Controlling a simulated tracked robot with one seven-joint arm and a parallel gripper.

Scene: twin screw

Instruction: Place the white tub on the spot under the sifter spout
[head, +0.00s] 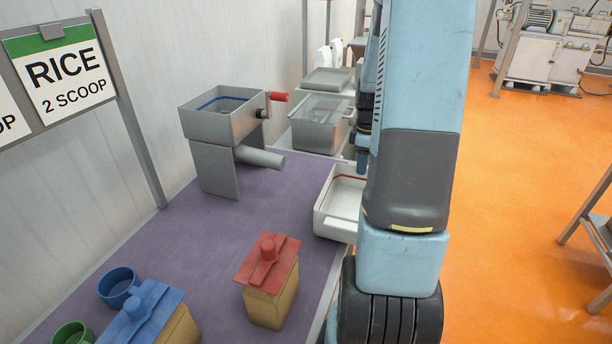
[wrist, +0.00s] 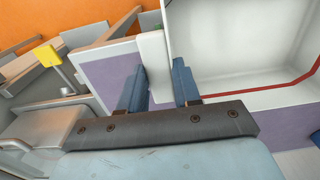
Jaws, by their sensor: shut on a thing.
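The white tub (head: 328,218), open-topped with a red line inside, is at the right edge of the purple table surface, partly hidden by my arm. In the wrist view the tub (wrist: 240,40) fills the upper right. My gripper (wrist: 158,88) is shut on its wall, one blue finger on each side. In the head view my arm hides most of the gripper. I cannot tell whether the tub touches the table. The grey sifter (head: 222,118) with a red handle stands to the left. Its spout (head: 262,157) points right, toward the tub, over bare purple surface.
A red-lidded tan box (head: 270,285), a blue-lidded box (head: 145,315), a blue cup (head: 119,287) and a green cup (head: 74,334) stand at the front. A clear-sided bin (head: 318,125) stands behind the tub. Purple table surface (head: 285,210) is clear between sifter and tub.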

